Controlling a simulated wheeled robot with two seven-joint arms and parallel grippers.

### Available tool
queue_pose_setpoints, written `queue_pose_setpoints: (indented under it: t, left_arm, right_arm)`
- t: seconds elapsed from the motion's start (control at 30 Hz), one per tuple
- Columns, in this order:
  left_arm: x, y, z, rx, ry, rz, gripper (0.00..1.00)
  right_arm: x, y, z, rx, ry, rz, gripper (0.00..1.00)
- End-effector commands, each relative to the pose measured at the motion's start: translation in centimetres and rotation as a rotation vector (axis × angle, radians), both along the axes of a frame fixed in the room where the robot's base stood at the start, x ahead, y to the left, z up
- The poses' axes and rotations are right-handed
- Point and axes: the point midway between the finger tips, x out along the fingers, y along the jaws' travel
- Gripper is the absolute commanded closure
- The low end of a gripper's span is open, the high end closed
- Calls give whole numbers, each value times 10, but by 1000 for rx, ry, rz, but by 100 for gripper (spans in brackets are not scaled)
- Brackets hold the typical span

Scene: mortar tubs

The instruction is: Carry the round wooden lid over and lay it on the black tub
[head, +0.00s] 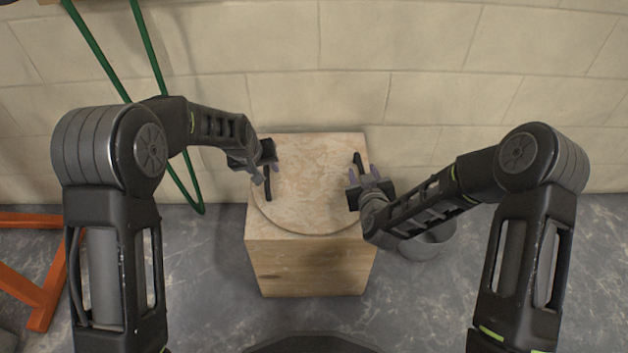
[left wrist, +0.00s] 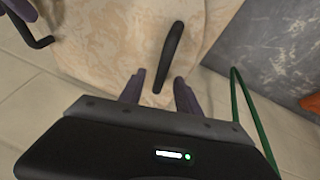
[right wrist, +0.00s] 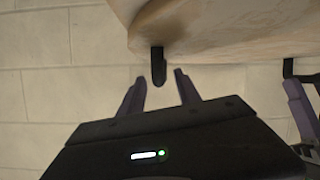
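The round wooden lid (head: 310,195) lies flat on a wooden box (head: 305,270) against the wall. It has two black handles, a left one (head: 268,187) and a right one (head: 358,162). My left gripper (head: 268,170) is open at the left handle, which also shows in the left wrist view (left wrist: 171,52); its near end lies between the fingers with gaps. My right gripper (head: 367,172) is open by the right handle; in the right wrist view the handle end (right wrist: 158,66) is between the spread fingertips.
A grey round container (head: 430,242) stands on the floor right of the box, partly hidden by my right arm. An orange frame (head: 40,295) stands at the left, and a green tube frame (head: 95,50) leans by the wall. The block wall (head: 350,60) is close behind the box.

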Motion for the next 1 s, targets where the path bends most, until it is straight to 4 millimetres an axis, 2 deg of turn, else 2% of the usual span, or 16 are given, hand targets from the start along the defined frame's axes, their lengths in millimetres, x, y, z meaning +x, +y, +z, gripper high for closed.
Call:
queue_pose_setpoints:
  t: [0.2,0.53,1.0]
  left_arm:
    - [9,-3,-19,0,0,1,60]
    - [10,-3,-22,0,-1,1,60]
    - [10,-3,-22,0,-1,1,99]
  right_arm:
    - [20,1,-8,-1,0,1,60]
    - [22,1,-9,-1,0,1,60]
    - [22,1,-9,-1,0,1,99]
